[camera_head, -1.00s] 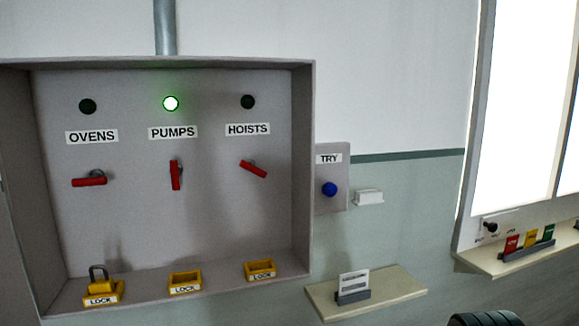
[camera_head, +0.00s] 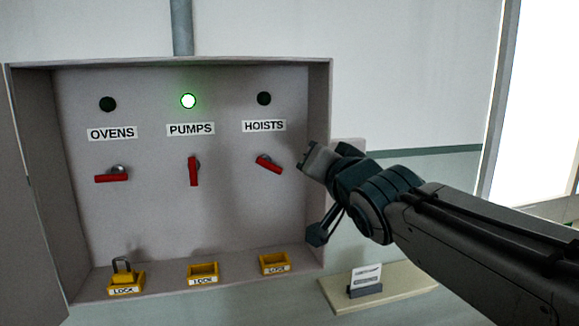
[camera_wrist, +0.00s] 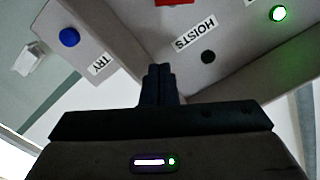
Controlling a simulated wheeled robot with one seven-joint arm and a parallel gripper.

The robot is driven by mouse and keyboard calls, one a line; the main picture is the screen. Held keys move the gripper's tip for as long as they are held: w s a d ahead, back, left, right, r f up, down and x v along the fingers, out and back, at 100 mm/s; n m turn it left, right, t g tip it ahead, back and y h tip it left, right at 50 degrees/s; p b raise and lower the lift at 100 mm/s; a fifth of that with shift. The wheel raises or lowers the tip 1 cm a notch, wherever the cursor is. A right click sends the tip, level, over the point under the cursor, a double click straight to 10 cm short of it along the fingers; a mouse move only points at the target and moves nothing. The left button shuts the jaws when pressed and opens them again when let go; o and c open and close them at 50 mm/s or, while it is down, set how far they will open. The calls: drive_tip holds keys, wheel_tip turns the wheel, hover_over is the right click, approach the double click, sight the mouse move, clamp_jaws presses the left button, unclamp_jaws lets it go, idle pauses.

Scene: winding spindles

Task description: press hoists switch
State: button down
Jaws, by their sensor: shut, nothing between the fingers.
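The hoists switch (camera_head: 268,163) is a red lever, tilted down to the right, under the HOISTS label (camera_head: 264,126) on the grey panel. The lamp above it (camera_head: 264,98) is dark. In the wrist view, the HOISTS label (camera_wrist: 195,34) and the dark lamp (camera_wrist: 208,57) show, with a piece of a red lever (camera_wrist: 173,2) at the top edge. My gripper (camera_head: 307,158) is shut and empty, just right of the hoists switch, near the cabinet's right wall. It also shows in the wrist view (camera_wrist: 158,70). I see a gap between it and the lever in the head view.
The ovens lever (camera_head: 112,177) is level and the pumps lever (camera_head: 194,171) upright, its lamp (camera_head: 188,101) lit green. Yellow lock holders (camera_head: 203,273) line the cabinet floor. The blue TRY button (camera_wrist: 69,37) is right of the cabinet. A shelf (camera_head: 400,285) sits below.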

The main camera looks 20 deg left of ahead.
sight(269, 166)
drive_tip(key=w+a+f, duration=0.3)
drive_tip(key=w+a, duration=0.4)
drive_tip(key=shift+w+a+f+b, duration=0.3)
drive_tip(key=shift+w+f+b, duration=0.05)
drive_tip(key=shift+w+f, duration=0.05)
idle(0.5)
drive_tip(key=shift+a+f+b, duration=0.1)
drive_tip(key=shift+f+b, duration=0.05)
drive_tip(key=shift+b, duration=0.15)
